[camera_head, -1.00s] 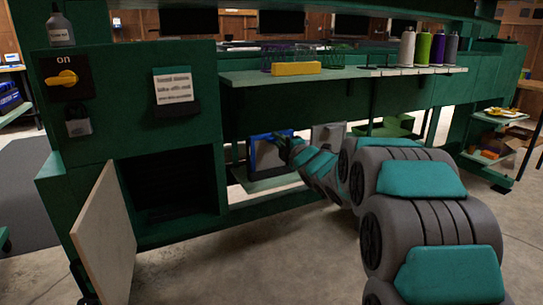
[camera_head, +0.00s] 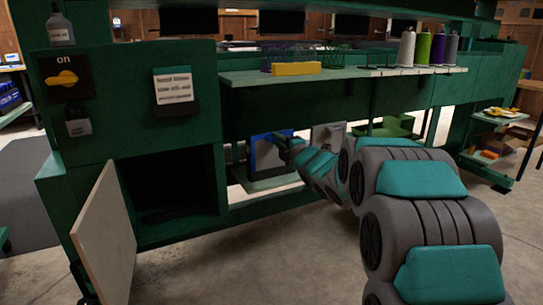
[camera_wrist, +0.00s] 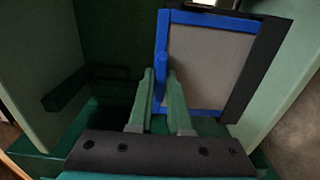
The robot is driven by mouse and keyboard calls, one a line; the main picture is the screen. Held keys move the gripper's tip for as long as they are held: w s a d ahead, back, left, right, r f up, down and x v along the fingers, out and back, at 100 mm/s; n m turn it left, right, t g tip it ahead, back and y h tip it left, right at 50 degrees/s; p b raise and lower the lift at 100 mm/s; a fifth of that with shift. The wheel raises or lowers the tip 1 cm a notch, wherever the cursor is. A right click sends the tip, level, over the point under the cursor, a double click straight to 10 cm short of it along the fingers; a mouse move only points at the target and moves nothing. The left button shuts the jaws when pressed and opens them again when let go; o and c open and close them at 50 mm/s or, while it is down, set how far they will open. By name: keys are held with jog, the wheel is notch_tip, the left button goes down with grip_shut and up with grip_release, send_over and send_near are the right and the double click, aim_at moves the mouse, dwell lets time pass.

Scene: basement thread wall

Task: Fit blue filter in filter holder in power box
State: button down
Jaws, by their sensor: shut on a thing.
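The blue filter (camera_wrist: 212,62), a grey panel in a blue frame, stands roughly upright in the wrist view. My gripper (camera_wrist: 161,85) is shut on its blue handle, which shows between the two green fingers. In the head view the filter (camera_head: 268,155) is on or just above a low green shelf, with my gripper (camera_head: 284,143) at its right side. Whether its lower edge touches the shelf cannot be told. The open compartment of the power box (camera_head: 172,183) is at the left, dark inside. The filter holder cannot be made out.
The box's pale door (camera_head: 105,240) hangs open toward the front left. A grey-white panel (camera_head: 328,136) stands right of the blue filter. A long shelf (camera_head: 345,74) with a yellow block (camera_head: 297,69) and thread spools overhangs my arm. The floor in front is clear.

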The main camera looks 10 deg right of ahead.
notch_tip(320, 180, up, 4)
jog(key=p, duration=0.2)
jog(key=shift+r+p, duration=0.2)
jog(key=shift+p, duration=0.15)
dwell(0.6)
jog(key=v, duration=1.6)
dwell(0.5)
jog(key=shift+w, duration=0.1)
dwell(0.8)
